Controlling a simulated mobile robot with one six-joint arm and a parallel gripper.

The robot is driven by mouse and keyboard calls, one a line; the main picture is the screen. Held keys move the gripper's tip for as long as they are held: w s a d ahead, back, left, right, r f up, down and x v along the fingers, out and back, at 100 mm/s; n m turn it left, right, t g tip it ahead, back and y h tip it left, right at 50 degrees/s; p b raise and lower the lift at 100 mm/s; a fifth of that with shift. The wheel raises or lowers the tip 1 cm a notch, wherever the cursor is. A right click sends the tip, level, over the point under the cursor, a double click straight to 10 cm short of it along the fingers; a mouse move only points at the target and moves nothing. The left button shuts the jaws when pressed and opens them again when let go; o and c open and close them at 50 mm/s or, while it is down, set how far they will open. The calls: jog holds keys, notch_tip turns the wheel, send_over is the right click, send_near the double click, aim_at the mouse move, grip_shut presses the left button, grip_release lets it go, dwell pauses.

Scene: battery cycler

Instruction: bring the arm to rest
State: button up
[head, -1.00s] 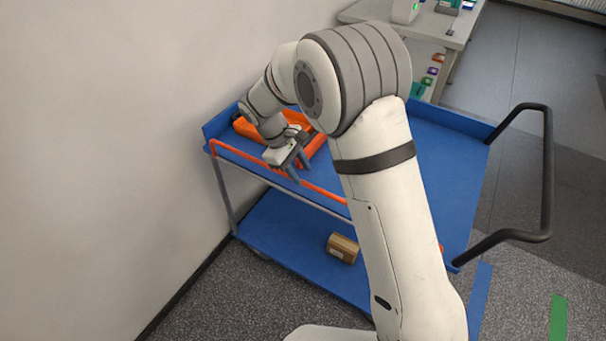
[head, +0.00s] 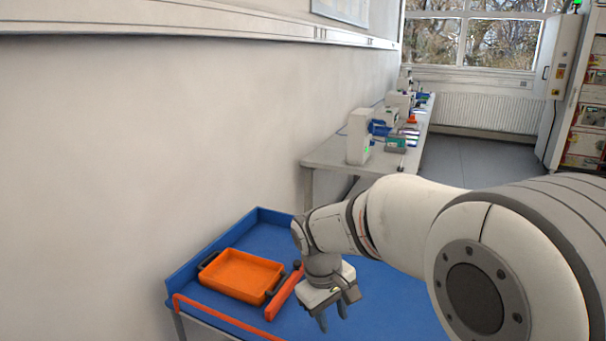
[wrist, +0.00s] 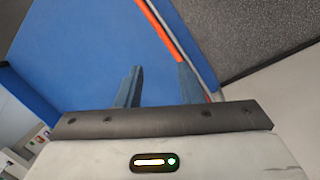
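My gripper (head: 333,316) hangs fingers down over the blue top of a cart (head: 217,326), to the right of an orange tray. In the wrist view its two fingers (wrist: 158,88) stand apart with nothing between them, so it is open and empty. My arm comes in from the right of the head view, its large joint close to the camera. How high the fingertips are above the cart top I cannot tell.
The orange tray (head: 238,276) with dark handles looks empty. An orange bar (head: 285,293) lies between it and my gripper. A wall (head: 90,150) runs along the left. Behind is a bench (head: 325,157) with several instruments; floor shows beyond it.

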jog(key=s+d+r+m+t+y, duration=0.2)
jog(key=s+d+m, duration=0.4)
jog(key=s, duration=0.8)
jog(key=d+r, duration=0.1)
jog(key=d, duration=0.2)
jog(key=shift+s+d+m, duration=0.15)
jog(key=shift+s+m, duration=0.1)
jog(key=shift+m, duration=0.15)
